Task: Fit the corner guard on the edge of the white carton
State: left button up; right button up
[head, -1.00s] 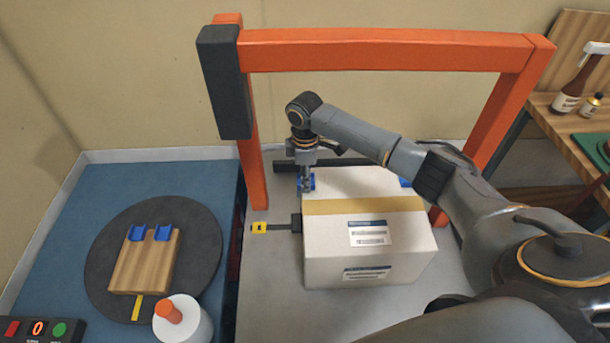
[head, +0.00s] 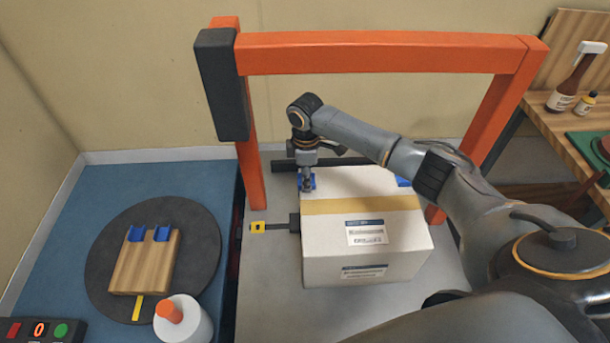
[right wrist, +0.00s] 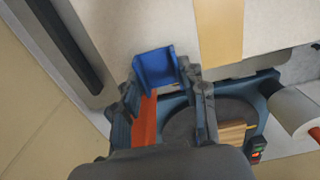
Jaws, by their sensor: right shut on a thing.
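The white carton (head: 330,262) stands upright on the grey surface, with a tan tape band across its top and labels. My right gripper (head: 307,180) is at the carton's far left top edge, shut on a blue corner guard (head: 313,182). In the right wrist view the guard (right wrist: 155,68) sits at the fingertips, against or very close to the edge of the carton (right wrist: 130,22). I cannot tell whether it is fully seated. Another blue guard (head: 404,182) shows at the carton's far right edge, partly hidden by my arm. My left gripper is not in view.
An orange frame (head: 380,54) with a dark box arches behind the carton. A dark stop with a yellow tag (head: 258,227) touches the carton's left side. At left, a dark turntable (head: 200,250) carries a wooden block (head: 145,270) with two blue guards. A white roll (head: 185,325) stands nearby.

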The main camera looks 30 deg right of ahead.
jog(key=o, duration=1)
